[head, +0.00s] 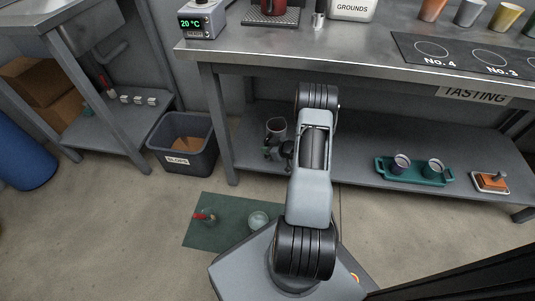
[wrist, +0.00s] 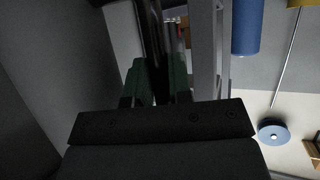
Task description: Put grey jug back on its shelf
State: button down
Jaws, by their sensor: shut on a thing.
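The grey jug (head: 276,127) is upright at the left part of the lower shelf (head: 350,160), under the bench top. My gripper (head: 277,152) is at the jug, partly hidden behind my arm in the head view. In the wrist view its green-sided fingers (wrist: 160,80) are closed around a dark, shadowed thing (wrist: 157,45), which I take to be the jug. I cannot tell whether the jug's base touches the shelf.
A grey bin (head: 183,143) stands left of the bench. A green mat (head: 235,232) with small items lies on the floor. The bench top (head: 330,63) overhangs the shelf.

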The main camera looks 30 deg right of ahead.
jog(key=shift+w+d+f+b, duration=0.1)
jog(key=shift+f+b, duration=0.5)
jog(key=shift+f, duration=1.05)
